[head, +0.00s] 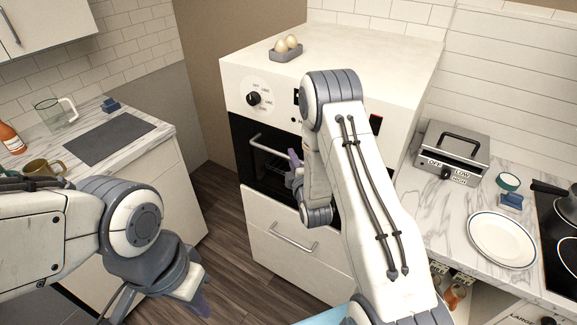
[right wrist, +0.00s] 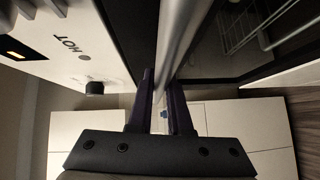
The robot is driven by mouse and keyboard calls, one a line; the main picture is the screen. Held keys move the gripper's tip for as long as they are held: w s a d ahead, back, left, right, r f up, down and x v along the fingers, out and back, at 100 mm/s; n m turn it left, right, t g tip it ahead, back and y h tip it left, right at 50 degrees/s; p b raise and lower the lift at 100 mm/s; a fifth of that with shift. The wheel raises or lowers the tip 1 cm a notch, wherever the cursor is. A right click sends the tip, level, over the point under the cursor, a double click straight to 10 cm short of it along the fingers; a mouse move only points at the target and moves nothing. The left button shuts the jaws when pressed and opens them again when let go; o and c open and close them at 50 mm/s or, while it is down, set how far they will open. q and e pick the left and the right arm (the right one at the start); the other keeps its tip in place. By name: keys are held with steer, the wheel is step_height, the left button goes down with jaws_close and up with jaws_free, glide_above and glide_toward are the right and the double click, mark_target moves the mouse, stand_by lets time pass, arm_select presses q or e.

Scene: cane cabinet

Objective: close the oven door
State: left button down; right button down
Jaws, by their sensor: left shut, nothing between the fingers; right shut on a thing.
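The oven (head: 262,98) is a tall white unit with a control knob on its front panel and a dark glass door (head: 243,160). A metal handle bar (head: 268,147) runs across the top of the door. A wire rack (right wrist: 262,22) shows behind the dark door area in the right wrist view; I cannot tell whether the door stands slightly ajar. My right gripper (head: 295,165) is at the handle, partly hidden by my arm. In the right wrist view its fingers (right wrist: 164,98) are shut around the handle bar (right wrist: 180,38). My left gripper (head: 198,303) is shut and empty, low over the floor at left.
A drawer (head: 295,238) with its own handle sits below the oven door. Eggs in a grey holder (head: 285,51) stand on top. A marble counter with a dark mat (head: 110,138) is at left. At right are a grill (head: 452,152), a plate (head: 502,240) and a cooktop.

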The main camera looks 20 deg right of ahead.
steer(key=shift+d, duration=0.1)
steer(key=c, duration=0.8)
jaws_free()
steer(key=shift+w+d, duration=0.1)
steer(key=shift+c, duration=0.2)
steer(key=shift+s, duration=0.45)
steer(key=s+a+r+p, duration=0.1)
steer(key=s+p, duration=0.1)
steer(key=s, duration=0.7)
steer(key=shift+s+a, duration=0.2)
steer(key=shift+s, duration=0.05)
